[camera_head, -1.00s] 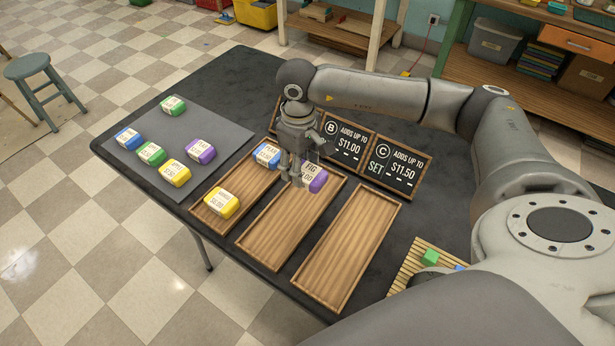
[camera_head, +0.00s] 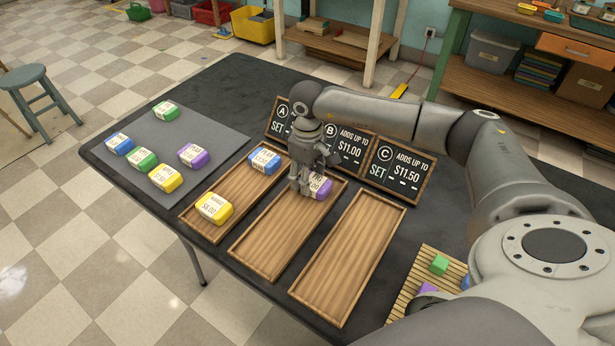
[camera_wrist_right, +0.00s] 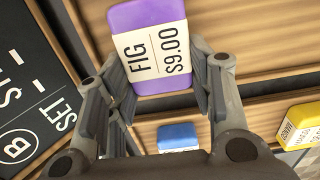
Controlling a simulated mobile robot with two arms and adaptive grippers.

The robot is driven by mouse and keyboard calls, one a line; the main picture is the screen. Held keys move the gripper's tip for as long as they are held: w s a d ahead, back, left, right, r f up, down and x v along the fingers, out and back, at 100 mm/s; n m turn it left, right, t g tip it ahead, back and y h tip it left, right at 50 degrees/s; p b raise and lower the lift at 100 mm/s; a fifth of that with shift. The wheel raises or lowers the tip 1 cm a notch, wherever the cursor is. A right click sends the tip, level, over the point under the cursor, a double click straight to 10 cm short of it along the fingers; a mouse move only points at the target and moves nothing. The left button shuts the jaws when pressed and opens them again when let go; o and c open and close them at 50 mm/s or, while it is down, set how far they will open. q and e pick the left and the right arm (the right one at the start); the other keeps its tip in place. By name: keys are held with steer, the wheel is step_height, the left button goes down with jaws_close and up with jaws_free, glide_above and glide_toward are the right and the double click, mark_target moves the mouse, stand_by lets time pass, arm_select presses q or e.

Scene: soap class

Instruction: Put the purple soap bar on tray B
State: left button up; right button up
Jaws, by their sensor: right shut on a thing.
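The purple soap bar (camera_head: 321,188), labelled FIG $9.00, is at the far end of the middle tray, tray B (camera_head: 274,245). My right gripper (camera_head: 302,186) is shut on it and partly hides it in the head view. In the right wrist view the purple bar (camera_wrist_right: 150,18) sits between the two fingers of the right gripper (camera_wrist_right: 165,80), its label facing the camera. Whether the bar touches the tray floor I cannot tell. The sign for B (camera_head: 350,146) stands behind the tray. My left gripper is not in view.
The left tray (camera_head: 238,187) holds a yellow bar (camera_head: 214,208) and a blue bar (camera_head: 265,160). The right tray (camera_head: 345,255) is empty. Several bars, including another purple one (camera_head: 193,156), lie on a grey mat (camera_head: 210,133). A slatted board (camera_head: 408,291) carries small blocks.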

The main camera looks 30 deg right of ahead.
steer(key=shift+f, duration=0.1)
steer(key=o, duration=1.2)
steer(key=shift+c, duration=0.2)
step_height(320, 180, up, 12)
steer(key=b, duration=0.1)
